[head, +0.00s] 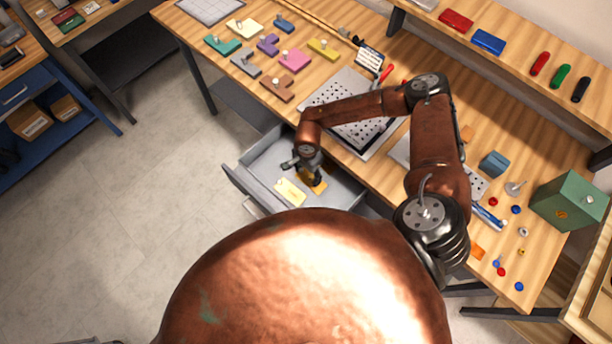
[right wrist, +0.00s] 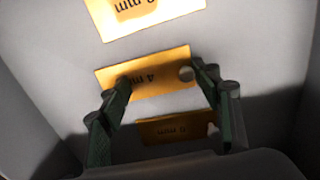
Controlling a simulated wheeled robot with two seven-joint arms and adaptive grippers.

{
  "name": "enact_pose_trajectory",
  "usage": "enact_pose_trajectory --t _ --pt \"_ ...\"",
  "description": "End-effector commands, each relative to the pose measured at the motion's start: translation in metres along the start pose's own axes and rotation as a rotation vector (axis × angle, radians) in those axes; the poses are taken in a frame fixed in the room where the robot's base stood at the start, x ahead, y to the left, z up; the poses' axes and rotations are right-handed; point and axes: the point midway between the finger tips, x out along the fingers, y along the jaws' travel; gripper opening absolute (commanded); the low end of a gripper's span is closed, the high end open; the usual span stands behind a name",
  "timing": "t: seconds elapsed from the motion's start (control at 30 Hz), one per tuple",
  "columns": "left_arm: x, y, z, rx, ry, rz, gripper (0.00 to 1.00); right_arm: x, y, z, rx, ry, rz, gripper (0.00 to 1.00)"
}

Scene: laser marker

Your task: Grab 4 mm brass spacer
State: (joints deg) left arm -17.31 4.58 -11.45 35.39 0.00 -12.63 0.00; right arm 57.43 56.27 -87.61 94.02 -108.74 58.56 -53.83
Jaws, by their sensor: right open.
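My left gripper is not in view.
A paler plate (right wrist: 145,14) with a partly cut-off label and a darker plate (right wrist: 175,130) lie on either side of the 4 mm one. The drawer walls enclose them. A perforated metal plate (head: 345,115) lies on the wooden bench above.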

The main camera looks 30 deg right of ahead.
Motion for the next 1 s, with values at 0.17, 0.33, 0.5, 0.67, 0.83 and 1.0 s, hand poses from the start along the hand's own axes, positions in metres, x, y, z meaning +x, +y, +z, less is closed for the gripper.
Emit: enact_pose_trajectory --t 0.17,0.33,0.5,0.67,0.83,1.0 --pt "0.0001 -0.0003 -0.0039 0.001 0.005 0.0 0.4 0.0003 0.0006 -0.0001 0.0 0.0 0.001 0.44" --pt "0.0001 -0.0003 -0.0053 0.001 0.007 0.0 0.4 0.0004 0.0006 -0.0002 0.0 0.0 0.001 0.32" --pt "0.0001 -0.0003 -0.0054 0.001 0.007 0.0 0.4 0.0007 0.001 -0.0002 0.0 0.001 0.002 0.2" --pt "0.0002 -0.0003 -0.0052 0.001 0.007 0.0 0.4 0.0011 0.0014 -0.0003 0.0 0.001 0.003 0.09" --pt "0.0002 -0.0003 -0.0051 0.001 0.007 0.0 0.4 0.0011 0.0013 -0.0002 0.0 0.001 0.003 0.0" --pt "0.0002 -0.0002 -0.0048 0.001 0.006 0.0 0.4 0.0009 0.0011 -0.0002 0.0 0.001 0.002 0.0"
